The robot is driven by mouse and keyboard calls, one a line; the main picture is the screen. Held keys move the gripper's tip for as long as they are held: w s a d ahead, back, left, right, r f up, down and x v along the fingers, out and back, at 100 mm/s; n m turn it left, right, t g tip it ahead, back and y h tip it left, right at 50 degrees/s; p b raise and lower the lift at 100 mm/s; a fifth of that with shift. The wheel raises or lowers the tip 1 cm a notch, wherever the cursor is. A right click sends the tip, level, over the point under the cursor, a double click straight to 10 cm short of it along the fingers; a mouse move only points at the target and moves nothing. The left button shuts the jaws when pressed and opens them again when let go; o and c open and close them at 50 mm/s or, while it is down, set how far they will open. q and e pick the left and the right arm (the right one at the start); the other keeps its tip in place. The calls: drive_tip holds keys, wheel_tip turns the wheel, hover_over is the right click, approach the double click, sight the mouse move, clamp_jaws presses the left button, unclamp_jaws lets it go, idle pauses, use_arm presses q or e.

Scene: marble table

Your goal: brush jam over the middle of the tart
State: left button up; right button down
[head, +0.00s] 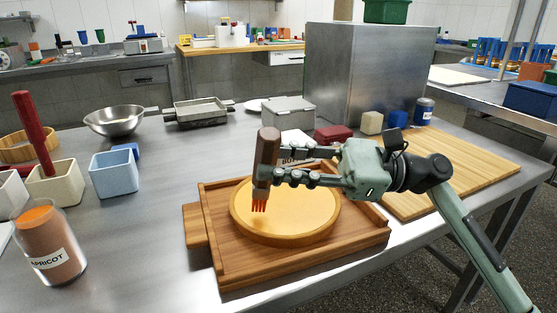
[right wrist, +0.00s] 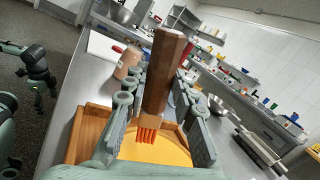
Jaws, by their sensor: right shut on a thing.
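The round golden tart (head: 300,218) sits on a wooden tray (head: 300,266) with a raised rim. My right gripper (head: 268,176) is shut on the brush (head: 266,150) by its brown handle. The brush is near upright with its orange bristles down, over the left part of the tart in the head view. I cannot tell whether the bristles touch the surface. The brush also shows in the right wrist view (right wrist: 164,70), its bristles against the tart (right wrist: 160,152). The apricot jam jar (head: 48,243) stands at the left front. My left arm shows small in the right wrist view; its gripper is unclear.
A blue cup (head: 113,175) and a cream cup (head: 54,182) with a red-handled thing stand left. A metal bowl (head: 115,120), metal pan (head: 200,111) and large steel box (head: 365,75) are behind. A wooden board (head: 455,165) lies right. The metal table (head: 150,225) is clear left of the tray.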

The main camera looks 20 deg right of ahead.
use_arm(q)
drive_tip(key=shift+f+b, duration=0.35)
use_arm(e)
drive_tip(key=shift+f, duration=0.8)
use_arm(q)
drive_tip(key=shift+v, duration=1.05)
use_arm(e)
drive_tip(key=shift+s+d, duration=0.1)
drive_tip(key=shift+d, duration=1.35)
use_arm(q)
drive_tip(key=shift+w+a, duration=0.1)
drive_tip(key=shift+a, duration=0.1)
use_arm(e)
drive_tip(key=shift+d, duration=0.15)
drive_tip(key=d, duration=0.8)
drive_tip(key=shift+s+d, duration=0.15)
drive_tip(key=shift+d, duration=0.05)
